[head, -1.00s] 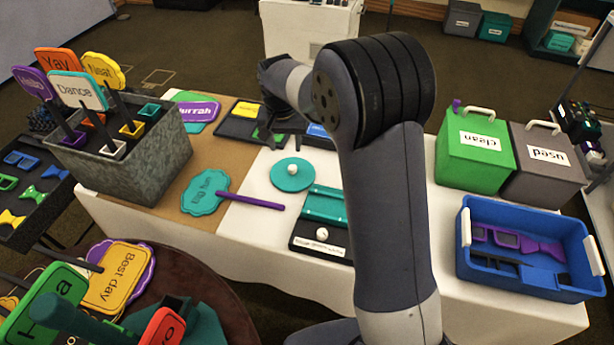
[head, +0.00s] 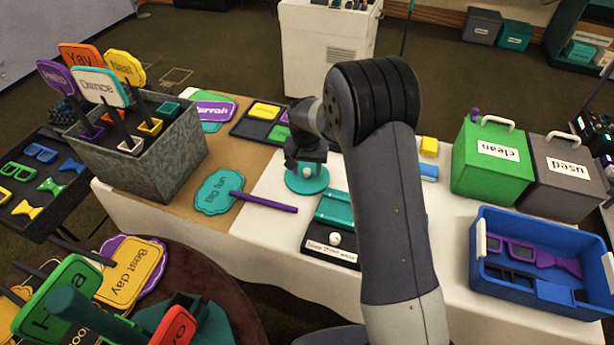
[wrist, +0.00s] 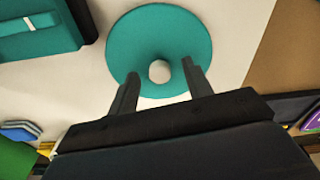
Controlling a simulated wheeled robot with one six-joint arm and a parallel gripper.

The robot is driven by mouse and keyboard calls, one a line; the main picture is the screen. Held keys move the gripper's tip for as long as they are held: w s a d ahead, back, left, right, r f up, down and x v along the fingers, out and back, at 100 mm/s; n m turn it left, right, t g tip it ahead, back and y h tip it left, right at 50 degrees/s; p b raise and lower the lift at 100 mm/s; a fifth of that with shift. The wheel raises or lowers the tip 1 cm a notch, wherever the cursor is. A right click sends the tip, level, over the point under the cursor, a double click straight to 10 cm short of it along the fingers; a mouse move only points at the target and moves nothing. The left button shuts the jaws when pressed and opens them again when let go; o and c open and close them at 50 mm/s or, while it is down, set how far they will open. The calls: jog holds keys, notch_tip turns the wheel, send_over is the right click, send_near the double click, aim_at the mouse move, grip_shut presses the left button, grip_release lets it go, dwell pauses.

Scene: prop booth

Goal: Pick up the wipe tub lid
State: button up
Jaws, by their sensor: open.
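The wipe tub lid is a round teal disc (head: 308,182) with a white knob in its middle, lying flat on the white tabletop. In the wrist view the lid (wrist: 180,35) fills the upper middle, with its white knob (wrist: 159,71) facing the camera. My gripper (head: 306,170) is at the lid in the head view and hides its far part. In the wrist view my gripper (wrist: 159,82) is open, with one finger on each side of the knob. I cannot tell whether the fingers touch the lid.
A teal and black holder (head: 331,250) with a white ball stands in front of the lid. The "Big fun" sign (head: 217,192) with its purple stick lies to the left. A blue bin (head: 485,285), a green box (head: 490,175) and a grey box (head: 560,190) stand right.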

jog(key=shift+c, duration=0.5)
grip_shut()
